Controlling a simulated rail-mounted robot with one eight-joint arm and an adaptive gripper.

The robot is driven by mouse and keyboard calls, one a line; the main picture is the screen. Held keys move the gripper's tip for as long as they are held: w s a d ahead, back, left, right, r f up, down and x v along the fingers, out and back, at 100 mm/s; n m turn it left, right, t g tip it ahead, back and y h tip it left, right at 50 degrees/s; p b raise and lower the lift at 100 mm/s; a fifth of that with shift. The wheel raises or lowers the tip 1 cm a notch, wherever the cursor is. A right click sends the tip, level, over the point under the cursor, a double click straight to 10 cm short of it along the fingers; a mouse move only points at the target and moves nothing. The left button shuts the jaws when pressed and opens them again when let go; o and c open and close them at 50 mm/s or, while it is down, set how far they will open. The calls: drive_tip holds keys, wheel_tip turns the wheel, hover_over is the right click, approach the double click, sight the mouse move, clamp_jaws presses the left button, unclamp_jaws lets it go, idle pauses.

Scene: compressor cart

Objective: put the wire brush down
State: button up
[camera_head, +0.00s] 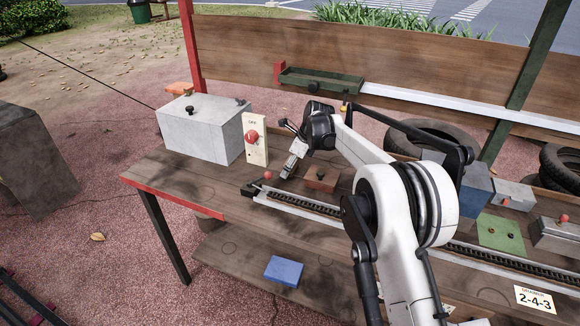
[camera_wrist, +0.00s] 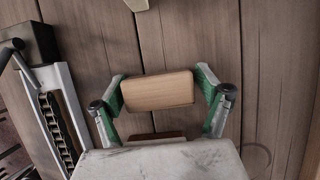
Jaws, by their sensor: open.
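The wire brush shows in the wrist view as a pale wooden block (camera_wrist: 157,92); its bristles are hidden. It appears to be on or just above the plank bench top (camera_head: 225,188); the exact height cannot be told. My gripper (camera_wrist: 160,90) is open, with one green-padded finger close to each end of the block. Any contact is hard to judge. In the head view, my gripper (camera_head: 287,172) points down at the bench between the switch panel and the rail, and the brush cannot be made out.
A cream OFF switch panel (camera_head: 256,140) and grey box (camera_head: 203,129) stand behind left. A brown block (camera_head: 321,179) lies right of my gripper. A rail with a chain (camera_head: 300,204) runs along the front, its black end (camera_wrist: 32,42) near. Bare planks lie front left.

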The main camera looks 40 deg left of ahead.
drive_tip(key=shift+r+p, duration=0.35)
drive_tip(key=shift+r, duration=0.1)
drive_tip(key=v, duration=1.3)
drive_tip(key=shift+r, duration=0.25)
drive_tip(key=shift+d, duration=0.2)
